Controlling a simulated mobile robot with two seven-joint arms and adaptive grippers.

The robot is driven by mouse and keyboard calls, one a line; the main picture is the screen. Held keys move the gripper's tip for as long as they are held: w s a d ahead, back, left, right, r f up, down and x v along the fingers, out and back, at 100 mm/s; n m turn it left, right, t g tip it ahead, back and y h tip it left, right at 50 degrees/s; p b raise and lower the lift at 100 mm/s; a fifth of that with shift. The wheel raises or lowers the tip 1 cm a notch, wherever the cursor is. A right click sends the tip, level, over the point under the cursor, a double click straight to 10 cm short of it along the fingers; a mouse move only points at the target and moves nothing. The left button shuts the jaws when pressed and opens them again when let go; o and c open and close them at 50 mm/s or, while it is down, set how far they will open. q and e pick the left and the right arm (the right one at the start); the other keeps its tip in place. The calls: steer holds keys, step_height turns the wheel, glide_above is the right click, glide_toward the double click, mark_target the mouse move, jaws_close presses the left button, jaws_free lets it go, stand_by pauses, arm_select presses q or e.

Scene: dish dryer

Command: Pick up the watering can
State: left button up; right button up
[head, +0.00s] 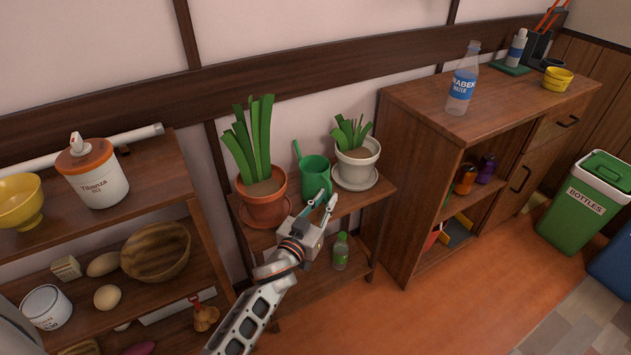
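The green watering can (314,177) stands on the small wooden plant stand (350,203), between two potted plants. Its thin spout rises to the upper left. My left gripper (326,202) is just in front of the can and a little below its middle in the picture. I cannot tell whether a fingertip touches the can. My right gripper is not in view.
A terracotta pot plant (265,200) stands close left of the can, and a white pot plant (356,162) close right. Shelves flank the stand. The floor (420,315) at front right is clear.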

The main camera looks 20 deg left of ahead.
arm_select(q)
steer(key=shift+w+d+f, duration=0.1)
steer(key=shift+w+f, duration=0.05)
steer(key=shift+w, duration=0.35)
steer(key=shift+w+f, duration=0.15)
steer(key=shift+w, duration=0.35)
steer(key=shift+w+r, duration=0.2)
steer(key=shift+w, duration=0.05)
jaws_close()
steer(key=shift+r, duration=0.1)
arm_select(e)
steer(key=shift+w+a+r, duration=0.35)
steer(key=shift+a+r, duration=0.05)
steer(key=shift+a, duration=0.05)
arm_select(q)
steer(key=shift+r, duration=0.15)
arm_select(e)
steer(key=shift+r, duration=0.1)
